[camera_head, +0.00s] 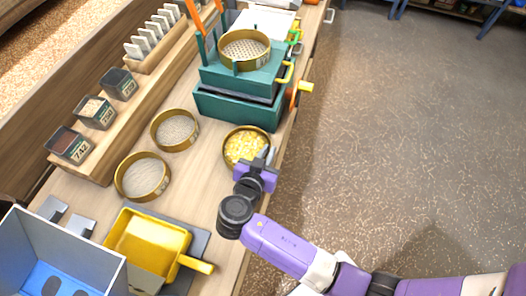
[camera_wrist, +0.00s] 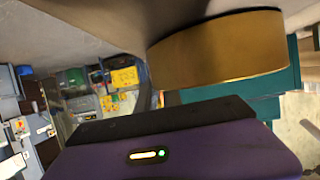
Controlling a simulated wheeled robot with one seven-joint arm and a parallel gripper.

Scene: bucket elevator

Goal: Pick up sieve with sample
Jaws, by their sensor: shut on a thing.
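The sieve with sample (camera_head: 228,160) is a round brass ring filled with yellow grains, near the right edge of the wooden bench. My gripper (camera_head: 263,161) is at its right, front side and is shut on its rim. In the wrist view the brass wall of the sieve (camera_wrist: 220,50) shows large at the top, just beyond the dark front edge of my gripper. The fingertips are mostly hidden there. I cannot tell whether the sieve touches the bench or is slightly raised.
Two empty brass sieves (camera_head: 175,147) (camera_head: 119,176) lie to the left. A teal machine (camera_head: 238,108) with another sieve (camera_head: 244,65) on top stands behind. A yellow pan (camera_head: 150,236) and a grey-blue box (camera_head: 62,248) are at the front. Open floor (camera_head: 420,130) lies to the right.

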